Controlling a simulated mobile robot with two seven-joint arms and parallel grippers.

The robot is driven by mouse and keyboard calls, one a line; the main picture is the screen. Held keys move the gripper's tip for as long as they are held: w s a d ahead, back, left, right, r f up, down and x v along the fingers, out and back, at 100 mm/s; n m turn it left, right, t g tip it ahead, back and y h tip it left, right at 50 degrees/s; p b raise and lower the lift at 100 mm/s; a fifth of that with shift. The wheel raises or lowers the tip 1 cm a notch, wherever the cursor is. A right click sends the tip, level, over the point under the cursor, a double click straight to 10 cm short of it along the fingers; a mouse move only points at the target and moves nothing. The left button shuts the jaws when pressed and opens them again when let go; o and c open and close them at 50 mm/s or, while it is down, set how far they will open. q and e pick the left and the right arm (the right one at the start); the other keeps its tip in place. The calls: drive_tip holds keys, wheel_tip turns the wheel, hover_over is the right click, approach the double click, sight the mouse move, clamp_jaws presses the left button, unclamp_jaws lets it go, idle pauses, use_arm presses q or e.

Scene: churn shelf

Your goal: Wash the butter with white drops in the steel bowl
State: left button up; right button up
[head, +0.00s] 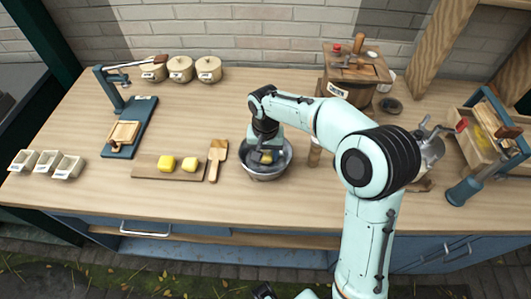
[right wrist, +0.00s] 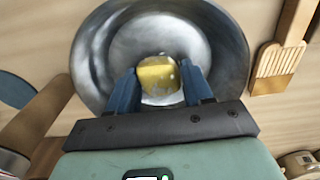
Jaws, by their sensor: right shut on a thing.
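The steel bowl (head: 287,165) stands on the bench at the middle, with my right gripper (head: 266,156) reaching down into it. In the right wrist view the bowl (right wrist: 92,62) fills the picture's middle. A yellow lump of butter (right wrist: 157,74) with pale spots lies between the blue fingers of my right gripper (right wrist: 158,85), which is shut on it. The butter is inside the bowl's outline; whether it touches the bottom I cannot tell.
Two yellow butter lumps (head: 166,163) (head: 189,164) sit on a wooden board (head: 150,172) left of the bowl, beside a wooden paddle (head: 217,153). A metal machine (head: 430,150) and crate (head: 480,145) stand right. Clear bench lies in front.

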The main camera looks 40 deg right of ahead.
use_arm(q)
drive_tip(key=shift+r, duration=0.2)
use_arm(e)
drive_tip(key=shift+w+a, duration=0.2)
drive_tip(key=shift+s+d, duration=0.2)
drive_tip(key=shift+d, duration=0.05)
idle(0.3)
use_arm(q)
drive_tip(key=shift+w+r+p, duration=0.15)
drive_tip(key=shift+r+p, duration=0.05)
drive_tip(key=shift+p, duration=0.2)
use_arm(e)
drive_tip(key=shift+w+a, duration=0.2)
drive_tip(key=shift+a, duration=0.05)
drive_tip(key=shift+r+p, duration=1.55)
drive_tip(key=shift+r, duration=0.75)
drive_tip(key=shift+r+p, duration=0.95)
drive_tip(key=shift+r, duration=0.55)
use_arm(q)
drive_tip(key=w+r, duration=0.3)
drive_tip(key=r, duration=0.3)
drive_tip(key=shift+f, duration=0.1)
